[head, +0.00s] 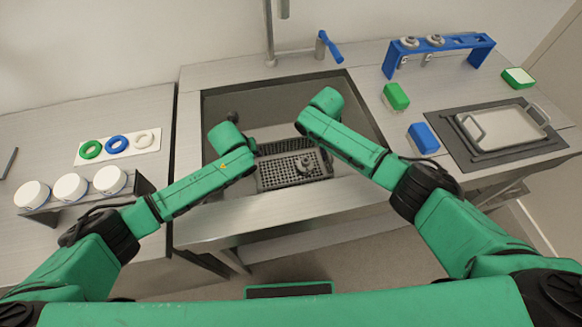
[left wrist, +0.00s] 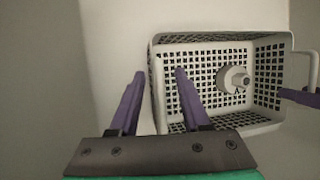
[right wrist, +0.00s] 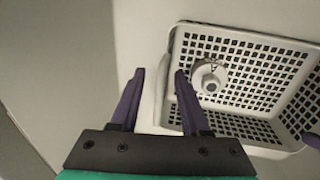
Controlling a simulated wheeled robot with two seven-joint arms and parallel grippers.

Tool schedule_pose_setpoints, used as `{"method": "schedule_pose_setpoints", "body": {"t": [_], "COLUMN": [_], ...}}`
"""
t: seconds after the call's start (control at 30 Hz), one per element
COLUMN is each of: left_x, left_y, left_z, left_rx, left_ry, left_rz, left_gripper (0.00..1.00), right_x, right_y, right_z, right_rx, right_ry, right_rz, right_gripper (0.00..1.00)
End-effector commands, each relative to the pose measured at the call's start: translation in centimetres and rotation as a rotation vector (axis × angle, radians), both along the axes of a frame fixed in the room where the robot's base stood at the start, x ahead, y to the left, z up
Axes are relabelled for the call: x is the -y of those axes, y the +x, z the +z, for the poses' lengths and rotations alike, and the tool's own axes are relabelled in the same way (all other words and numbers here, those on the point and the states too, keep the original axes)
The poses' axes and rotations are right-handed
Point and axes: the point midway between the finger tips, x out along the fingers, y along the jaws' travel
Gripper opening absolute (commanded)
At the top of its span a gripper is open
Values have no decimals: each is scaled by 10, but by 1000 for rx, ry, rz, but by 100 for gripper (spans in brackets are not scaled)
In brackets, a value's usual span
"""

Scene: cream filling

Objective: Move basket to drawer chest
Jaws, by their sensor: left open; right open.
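The grey perforated basket (head: 282,172) sits in the sink (head: 225,105) between my two arms. A round metal piece (left wrist: 236,79) lies inside it; it also shows in the right wrist view (right wrist: 209,77). My left gripper (left wrist: 159,72) is open around one end wall of the basket, one purple finger outside and one inside. My right gripper (right wrist: 159,71) is open around the opposite end in the same way. Neither is closed on the basket. In the head view my arms hide the fingers. I cannot make out a drawer chest.
A faucet (head: 268,35) stands behind the sink. White cups (head: 70,188) and colored rings (head: 117,143) are on the left counter. On the right are a blue rack (head: 440,50), green block (head: 396,96), blue block (head: 423,137) and metal tray (head: 505,128).

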Motion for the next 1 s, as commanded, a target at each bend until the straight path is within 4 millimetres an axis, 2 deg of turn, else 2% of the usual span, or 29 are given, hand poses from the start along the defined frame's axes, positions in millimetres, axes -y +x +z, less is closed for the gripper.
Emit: {"method": "schedule_pose_setpoints", "body": {"t": [0.1,0.13,0.23,1.0], "left_x": [0,0,0,0], "left_y": [0,0,0,0], "left_z": [0,0,0,1], "left_rx": [0,0,0,0], "left_ry": [0,0,0,0], "left_rz": [0,0,0,0], "left_gripper": [47,40,1,0], "right_x": [0,0,0,0], "right_y": [0,0,0,0], "right_z": [0,0,0,1], "right_rx": [0,0,0,0], "right_ry": [0,0,0,-1], "right_rz": [0,0,0,-1], "right_gripper": [46,38,0,0]}}
